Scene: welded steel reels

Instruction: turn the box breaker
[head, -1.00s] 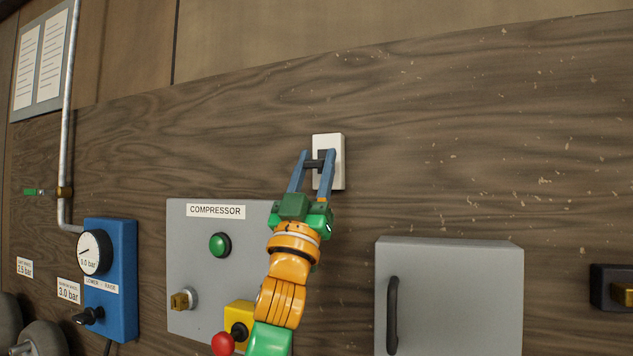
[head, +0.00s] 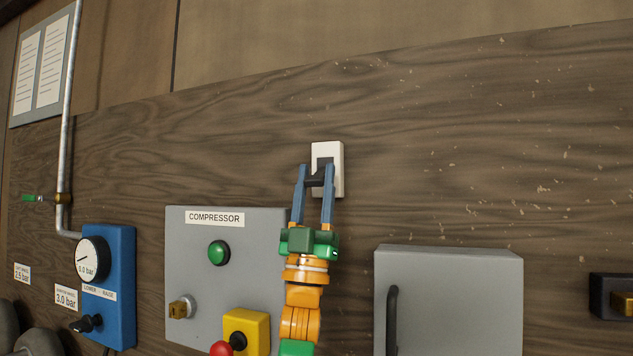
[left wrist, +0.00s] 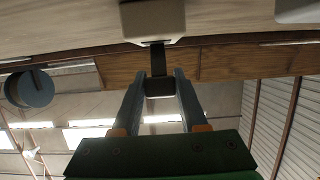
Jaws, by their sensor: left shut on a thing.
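A small white switch box (head: 335,152) with a black lever (head: 318,179) is fixed to the dark wooden wall, and I take it for the breaker. My left gripper (head: 316,170) reaches up from below. Its two blue fingers are shut on the lever, one on each side. The left wrist view shows the white box (left wrist: 153,20) close ahead and the black lever (left wrist: 159,87) between the fingers (left wrist: 161,76). The fingers hide part of the lever and box front in the head view. My right gripper is in neither view.
A grey COMPRESSOR panel (head: 190,245) with a green button (head: 218,253) and red knob (head: 221,349) lies below left. A grey cabinet (head: 460,300) with a black handle is below right. A blue gauge unit (head: 122,280) is at left. The wall right of the switch is bare.

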